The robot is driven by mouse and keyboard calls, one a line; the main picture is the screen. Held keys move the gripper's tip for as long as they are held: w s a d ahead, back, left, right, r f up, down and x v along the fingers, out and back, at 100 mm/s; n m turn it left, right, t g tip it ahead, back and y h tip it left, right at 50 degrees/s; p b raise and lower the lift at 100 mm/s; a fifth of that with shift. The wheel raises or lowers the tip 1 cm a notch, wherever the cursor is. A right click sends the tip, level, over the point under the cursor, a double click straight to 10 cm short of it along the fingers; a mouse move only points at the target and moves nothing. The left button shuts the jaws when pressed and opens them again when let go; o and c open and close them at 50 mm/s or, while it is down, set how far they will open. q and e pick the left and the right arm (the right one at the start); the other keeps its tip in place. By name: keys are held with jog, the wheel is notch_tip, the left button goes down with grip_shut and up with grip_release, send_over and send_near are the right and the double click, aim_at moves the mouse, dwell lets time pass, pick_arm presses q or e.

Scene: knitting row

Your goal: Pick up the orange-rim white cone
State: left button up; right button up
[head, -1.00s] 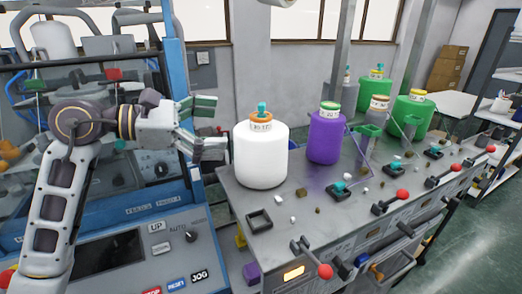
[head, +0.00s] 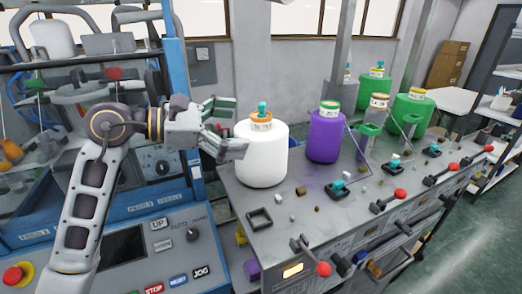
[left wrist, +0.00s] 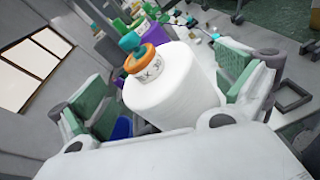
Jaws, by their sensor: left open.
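The white cone (head: 262,160) with an orange rim and a teal tip stands upright on the grey machine top, at its left end. My left gripper (head: 240,128) is open at the cone's upper left side in the head view. In the left wrist view, the cone (left wrist: 172,88) stands between the two spread green-padded fingers of the left gripper (left wrist: 165,95). Gaps show on both sides, and I cannot tell whether a finger touches it. My right gripper is not in view.
A purple cone (head: 323,137) stands to the right, with green cones (head: 411,115) farther back. Small blocks, a dark square frame (head: 260,219) and red-knobbed levers (head: 323,268) are on or along the machine top (head: 300,225). A blue-framed control panel (head: 150,250) is at left.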

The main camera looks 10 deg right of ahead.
aim_at(259, 128)
pick_arm(q)
jog(key=shift+p+x, duration=0.45)
jog(key=shift+x, duration=1.6)
jog(key=shift+d, duration=0.15)
jog(key=shift+f, duration=0.1)
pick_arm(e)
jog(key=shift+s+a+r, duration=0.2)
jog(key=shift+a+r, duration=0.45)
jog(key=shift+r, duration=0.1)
pick_arm(q)
jog(key=shift+c, duration=1.3)
jog(key=c, duration=1.4)
jog(key=shift+c, duration=0.4)
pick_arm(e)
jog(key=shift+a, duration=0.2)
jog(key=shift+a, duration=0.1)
